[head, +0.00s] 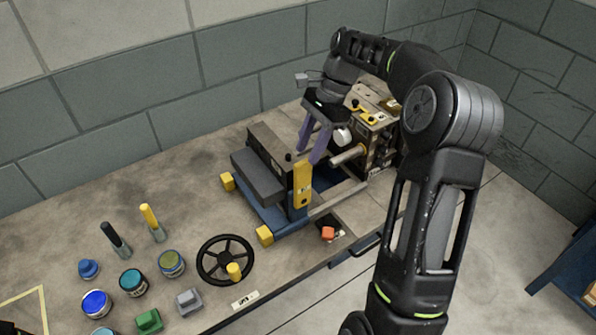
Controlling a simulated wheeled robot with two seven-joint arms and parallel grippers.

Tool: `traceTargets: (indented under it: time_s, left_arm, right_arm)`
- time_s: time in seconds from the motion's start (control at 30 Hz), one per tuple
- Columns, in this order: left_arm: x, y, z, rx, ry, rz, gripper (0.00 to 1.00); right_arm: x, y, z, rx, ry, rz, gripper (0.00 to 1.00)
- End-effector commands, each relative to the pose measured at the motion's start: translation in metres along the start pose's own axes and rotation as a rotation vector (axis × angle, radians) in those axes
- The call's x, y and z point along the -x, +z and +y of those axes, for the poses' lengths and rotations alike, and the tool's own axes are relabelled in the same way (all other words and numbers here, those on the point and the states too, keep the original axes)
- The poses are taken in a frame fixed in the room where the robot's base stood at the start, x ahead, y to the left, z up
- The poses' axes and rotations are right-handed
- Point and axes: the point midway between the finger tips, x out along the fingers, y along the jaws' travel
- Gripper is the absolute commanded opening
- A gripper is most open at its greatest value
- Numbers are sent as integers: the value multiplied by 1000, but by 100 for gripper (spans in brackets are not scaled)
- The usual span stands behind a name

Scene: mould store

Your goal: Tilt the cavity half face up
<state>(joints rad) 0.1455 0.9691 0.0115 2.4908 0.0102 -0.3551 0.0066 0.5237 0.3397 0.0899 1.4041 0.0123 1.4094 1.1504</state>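One dark block-shaped half (257,178) is on the left; the other half (380,140), with yellow fittings and labels, is at the right, partly behind my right arm. I cannot tell for certain which is the cavity half. A yellow lever (303,185) stands upright at the left half's front. My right gripper (312,158) points down above the gap, close to the left half. Its two purple fingers are apart with nothing visible between them.
A black handwheel (226,238) with a yellow knob is in front of the stand. Several jars, such as a teal one (132,282), and two upright brushes (152,222) occupy the left bench.

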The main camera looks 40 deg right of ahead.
Motion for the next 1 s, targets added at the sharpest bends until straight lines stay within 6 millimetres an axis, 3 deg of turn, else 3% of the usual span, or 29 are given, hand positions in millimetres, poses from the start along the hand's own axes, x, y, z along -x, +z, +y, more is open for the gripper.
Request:
traceTargets:
  time_s: [0.27, 0.6, 1.0]
  left_arm:
    - [-15, -2, -5, -3, 4, 4, 36]
    - [-5, -1, -1, -2, 2, 3, 36]
    - [-6, -1, -2, -1, 2, 2, 36]
  right_arm:
    - [-28, -2, 1, -1, 2, 0, 36]
    - [-71, 0, 1, -1, 3, 0, 36]
    - [-78, 0, 0, 0, 0, 1, 33]
